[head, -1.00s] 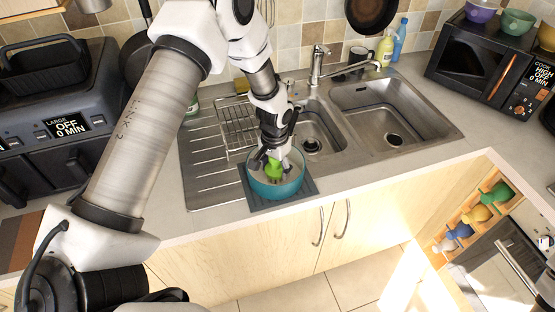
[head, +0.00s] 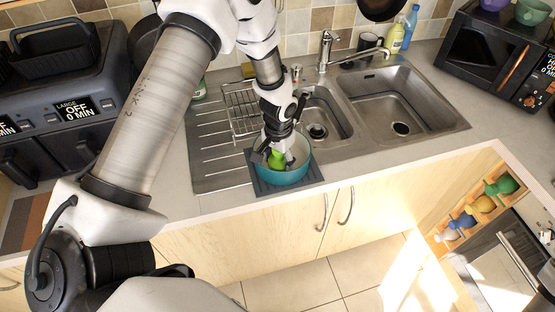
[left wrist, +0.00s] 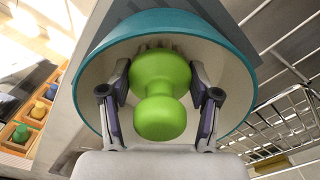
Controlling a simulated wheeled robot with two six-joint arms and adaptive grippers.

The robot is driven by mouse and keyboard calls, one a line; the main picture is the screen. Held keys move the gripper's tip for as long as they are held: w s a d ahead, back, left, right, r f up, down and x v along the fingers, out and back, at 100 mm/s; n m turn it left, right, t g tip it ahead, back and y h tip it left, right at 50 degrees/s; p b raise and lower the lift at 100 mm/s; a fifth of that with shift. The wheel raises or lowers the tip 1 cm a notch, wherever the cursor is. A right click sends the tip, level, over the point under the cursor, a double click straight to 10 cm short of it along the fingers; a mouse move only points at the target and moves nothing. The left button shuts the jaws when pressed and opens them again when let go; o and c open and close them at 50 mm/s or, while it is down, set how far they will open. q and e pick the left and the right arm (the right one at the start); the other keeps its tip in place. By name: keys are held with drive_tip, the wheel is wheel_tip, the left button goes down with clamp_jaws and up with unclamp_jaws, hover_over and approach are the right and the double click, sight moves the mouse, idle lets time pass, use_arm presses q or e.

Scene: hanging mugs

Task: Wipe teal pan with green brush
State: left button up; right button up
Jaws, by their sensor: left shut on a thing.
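The teal pan (head: 287,178) is a round bowl shape with a pale inside. It sits on a dark mat (head: 259,183) at the front edge of the counter, left of the sink. My left gripper (head: 275,158) reaches down into the pan and is shut on the green brush (head: 277,157). In the left wrist view the brush (left wrist: 160,90) stands between the two fingers, with its bristles at the inner wall of the pan (left wrist: 165,20). I cannot tell how firmly the bristles touch. My right gripper is out of view.
A wire rack (head: 243,108) stands on the drainboard just behind the pan. The double sink (head: 396,104) and tap (head: 326,48) are to the right. A toaster-like appliance (head: 60,95) is at the left, a microwave (head: 500,55) at the right.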

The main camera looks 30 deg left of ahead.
use_arm(q)
drive_tip(key=shift+w+a, duration=0.25)
drive_tip(key=shift+w, duration=0.95)
drive_tip(key=shift+w+a+b, duration=0.2)
drive_tip(key=shift+w+b, duration=0.05)
drive_tip(key=shift+w, duration=0.5)
drive_tip(key=shift+w+a+b, duration=0.15)
drive_tip(key=shift+w+b, duration=0.1)
drive_tip(key=shift+w, duration=0.5)
drive_tip(key=shift+r, duration=0.1)
drive_tip(key=shift+r+p, duration=0.7)
